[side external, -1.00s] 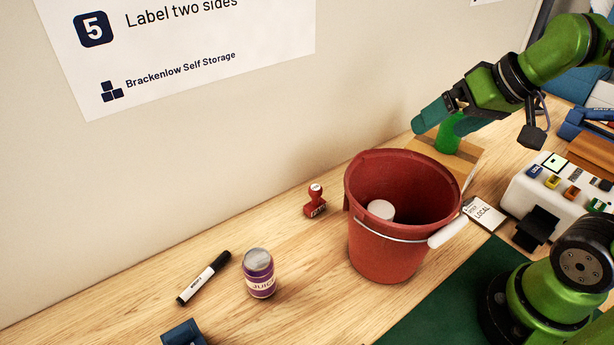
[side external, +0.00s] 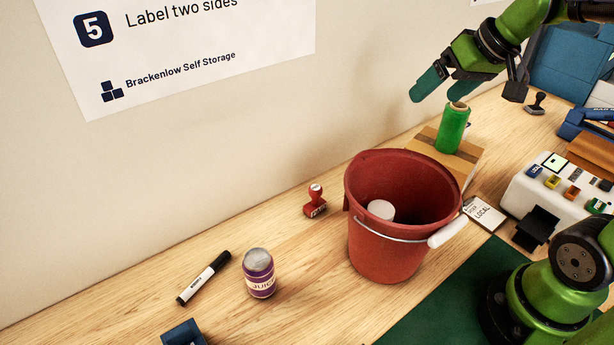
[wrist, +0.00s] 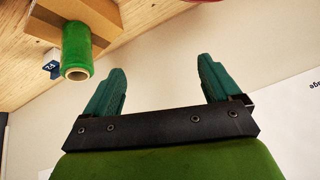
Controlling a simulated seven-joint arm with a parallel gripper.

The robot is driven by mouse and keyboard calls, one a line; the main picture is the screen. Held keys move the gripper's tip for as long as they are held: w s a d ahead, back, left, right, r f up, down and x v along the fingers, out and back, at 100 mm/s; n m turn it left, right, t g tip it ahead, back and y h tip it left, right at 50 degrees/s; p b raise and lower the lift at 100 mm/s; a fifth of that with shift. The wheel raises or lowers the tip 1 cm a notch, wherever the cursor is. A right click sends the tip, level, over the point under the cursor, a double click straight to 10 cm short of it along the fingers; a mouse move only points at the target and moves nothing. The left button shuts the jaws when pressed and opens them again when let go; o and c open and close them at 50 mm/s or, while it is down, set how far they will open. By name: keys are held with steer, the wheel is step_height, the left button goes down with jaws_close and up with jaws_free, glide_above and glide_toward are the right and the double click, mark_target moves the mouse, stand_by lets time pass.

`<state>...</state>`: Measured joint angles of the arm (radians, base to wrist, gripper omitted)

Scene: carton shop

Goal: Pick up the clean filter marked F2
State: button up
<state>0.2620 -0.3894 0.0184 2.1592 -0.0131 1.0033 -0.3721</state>
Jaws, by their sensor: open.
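My gripper (side external: 436,92) is open and empty, up and to the left of a green roll (side external: 453,130) that stands upright on a flat carton (side external: 424,140). In the wrist view my two teal fingers (wrist: 161,72) are spread with nothing between them. Beside the green roll (wrist: 77,48) there, a small white and dark blue piece (wrist: 51,66) shows a marking that may read F2, upside down. It is partly hidden, and I cannot tell for sure that it is the filter.
A red bucket (side external: 368,236) holding a white round item (side external: 381,210) stands in front of the carton. A white device (side external: 558,196) is at right.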

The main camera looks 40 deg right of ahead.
steer(key=w+d+f+n+g, duration=0.1)
steer(key=w+d, duration=0.3)
steer(key=d, duration=0.4)
steer(key=w+d, duration=0.4)
steer(key=d, duration=0.3)
steer(key=s+d+f+n+g, duration=0.1)
steer(key=d+f, duration=0.3)
steer(key=d, duration=0.6)
steer(key=d+f+n, duration=0.1)
steer(key=d+f, duration=0.3)
steer(key=d, duration=0.6)
steer(key=shift+h, duration=0.4)
steer(key=x, duration=1)
steer(key=shift+s+d, duration=0.1)
steer(key=shift+d, duration=0.05)
steer(key=shift+s+x, duration=0.2)
steer(key=shift+x, duration=1.3)
steer(key=shift+s+x, duration=0.15)
steer(key=shift+x, duration=1.4)
steer(key=shift+f, duration=0.15)
steer(key=c, duration=1.2)
